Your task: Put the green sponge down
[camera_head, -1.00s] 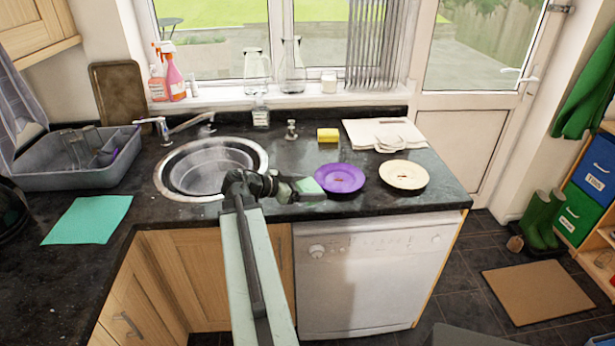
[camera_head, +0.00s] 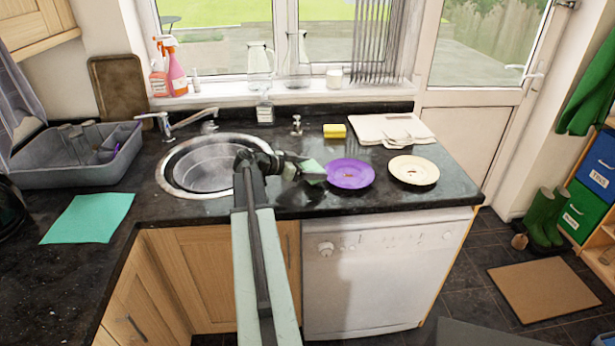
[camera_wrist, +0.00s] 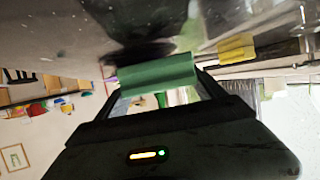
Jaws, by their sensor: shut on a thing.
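The green sponge (camera_head: 312,168) is at the tip of my gripper (camera_head: 310,176), just left of the purple plate (camera_head: 350,173) in the head view. My gripper is shut on it. In the wrist view, the green sponge (camera_wrist: 156,72) lies across the fingertips, with a dark shadow on the counter beside it. It is close to the dark granite counter (camera_head: 300,204); I cannot tell whether it touches.
A cream plate (camera_head: 413,170) is right of the purple one. A yellow sponge (camera_head: 334,131) and white boards (camera_head: 385,128) lie behind. The sink (camera_head: 190,165) is left of my gripper. A grey dish tub (camera_head: 75,165) and a teal cloth (camera_head: 88,217) are further left.

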